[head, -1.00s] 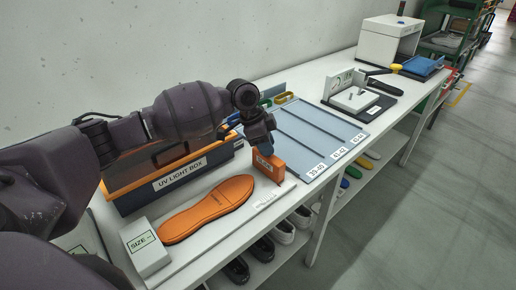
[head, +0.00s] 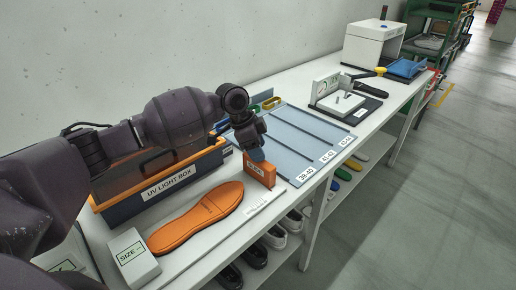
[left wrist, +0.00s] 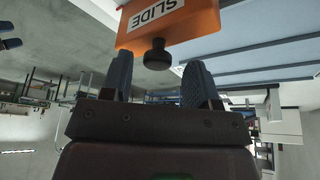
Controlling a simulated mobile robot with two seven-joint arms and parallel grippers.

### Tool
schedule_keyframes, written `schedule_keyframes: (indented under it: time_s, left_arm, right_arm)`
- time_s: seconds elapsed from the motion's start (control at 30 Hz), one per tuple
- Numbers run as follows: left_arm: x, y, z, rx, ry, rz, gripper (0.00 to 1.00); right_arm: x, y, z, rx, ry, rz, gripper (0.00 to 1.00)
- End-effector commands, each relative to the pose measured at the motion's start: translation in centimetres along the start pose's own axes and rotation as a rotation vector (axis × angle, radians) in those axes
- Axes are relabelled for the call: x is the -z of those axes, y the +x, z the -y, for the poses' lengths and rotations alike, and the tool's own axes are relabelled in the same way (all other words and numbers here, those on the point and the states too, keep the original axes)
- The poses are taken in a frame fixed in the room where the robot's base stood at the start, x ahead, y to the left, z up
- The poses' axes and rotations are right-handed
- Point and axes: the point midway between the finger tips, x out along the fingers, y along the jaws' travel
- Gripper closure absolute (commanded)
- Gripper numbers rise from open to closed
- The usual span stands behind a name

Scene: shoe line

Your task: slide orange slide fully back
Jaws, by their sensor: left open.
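The orange slide (head: 262,172) is an upright block labelled SLIDE. It stands on the white gauge base (head: 262,200) at the far end from the SIZE box (head: 133,257). An orange insole (head: 196,217) lies between them. In the left wrist view the slide (left wrist: 168,22) is at the top, with a dark round knob (left wrist: 158,55) on it. My left gripper (head: 258,156) is at the slide, its fingertips partly hidden in the head view. In the left wrist view its two blue fingers (left wrist: 158,80) are apart, with the knob just beyond and between their tips. My right gripper is not in view.
The UV light box (head: 165,185) stands behind the insole, under my left arm. A blue-grey sorting board (head: 285,135) with size labels lies right of the slide. A black-based device (head: 345,104) stands farther along. Shoes sit on the shelf below.

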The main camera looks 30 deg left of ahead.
Motion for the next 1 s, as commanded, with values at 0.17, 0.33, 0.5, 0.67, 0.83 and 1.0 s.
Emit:
schedule_keyframes:
  time_s: [0.17,0.33,0.5,0.67,0.83,1.0]
  left_arm:
    - [0.1,-2.7,0.1,0.004,0.000,-0.001,0.45]
    - [0.1,-5.9,0.1,0.004,0.001,-0.001,0.45]
    - [0.1,-8.5,0.0,0.003,0.001,-0.002,0.45]
    - [0.0,-10.0,0.0,0.003,0.001,-0.001,0.45]
    - [0.1,-10.4,0.0,0.001,0.001,-0.002,0.45]
    - [0.1,-10.4,0.0,0.001,0.001,-0.002,0.45]
  right_arm:
    - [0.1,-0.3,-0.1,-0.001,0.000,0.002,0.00]
    - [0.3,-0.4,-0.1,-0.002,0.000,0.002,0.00]
    - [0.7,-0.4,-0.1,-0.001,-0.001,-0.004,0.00]
    - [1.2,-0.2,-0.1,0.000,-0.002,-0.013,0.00]
    - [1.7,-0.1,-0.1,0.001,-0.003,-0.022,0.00]
    - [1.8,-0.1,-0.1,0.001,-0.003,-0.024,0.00]
